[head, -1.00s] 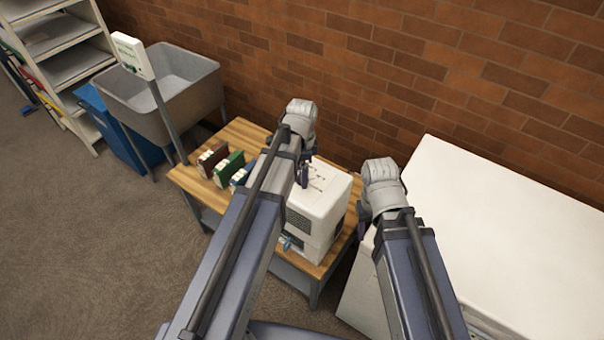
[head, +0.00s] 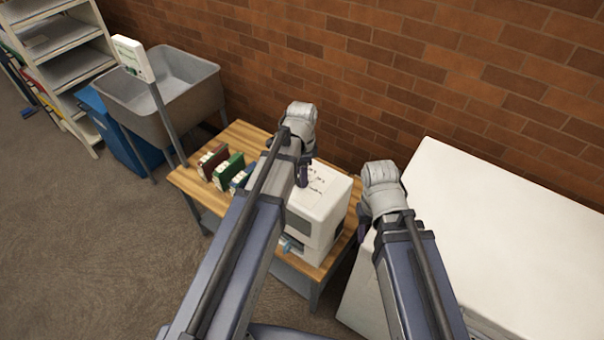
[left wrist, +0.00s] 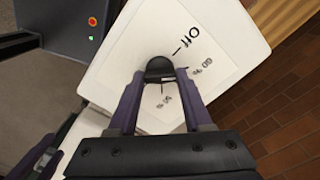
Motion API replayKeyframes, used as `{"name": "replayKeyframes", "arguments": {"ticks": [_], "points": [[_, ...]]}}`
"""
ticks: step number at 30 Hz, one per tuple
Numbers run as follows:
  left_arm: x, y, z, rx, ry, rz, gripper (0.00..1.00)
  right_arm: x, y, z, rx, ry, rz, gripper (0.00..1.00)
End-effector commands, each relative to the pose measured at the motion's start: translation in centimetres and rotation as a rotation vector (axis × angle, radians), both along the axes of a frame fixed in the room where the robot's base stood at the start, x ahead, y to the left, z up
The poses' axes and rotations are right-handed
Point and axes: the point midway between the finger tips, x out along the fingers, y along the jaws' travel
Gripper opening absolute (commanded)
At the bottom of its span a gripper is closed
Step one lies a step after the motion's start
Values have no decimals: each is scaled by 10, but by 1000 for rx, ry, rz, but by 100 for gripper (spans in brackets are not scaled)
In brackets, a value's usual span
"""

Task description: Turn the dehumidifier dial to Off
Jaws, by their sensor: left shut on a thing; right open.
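The white dehumidifier (head: 325,205) stands on the wooden table (head: 195,185). Its top panel (left wrist: 150,40) carries the labels "Off", "60 %" and what looks like "50 %", with tick marks. The black dial (left wrist: 160,66) is between the fingers of my left gripper (left wrist: 160,76), which is shut on it. "Off" lies beyond the dial, up and right in the left wrist view. I cannot tell which mark the dial points to. In the head view my left gripper (head: 303,176) is over the dehumidifier's top. My right gripper (head: 363,228) is open, right of the dehumidifier.
Several books, including a green one (head: 229,170), stand on the table left of the dehumidifier. A large white box-like surface (head: 500,230) is at the right, close to my right arm. A grey sink (head: 160,95) and blue bin (head: 120,135) stand left. A brick wall (head: 400,70) is behind.

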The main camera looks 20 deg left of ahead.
Motion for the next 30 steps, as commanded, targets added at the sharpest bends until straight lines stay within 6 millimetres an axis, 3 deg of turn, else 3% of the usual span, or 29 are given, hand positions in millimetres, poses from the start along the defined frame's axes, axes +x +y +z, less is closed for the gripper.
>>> {"name": "replayKeyframes", "arguments": {"ticks": [8, 30], "points": [[0, 0, 0, 0, 0, 121, 0, 0, 0, 0, 0, 0, 0, 50], [0, 0, 0, 0, 0, 682, 0, 0, 0, 0, 0, 0, 0, 50]]}}
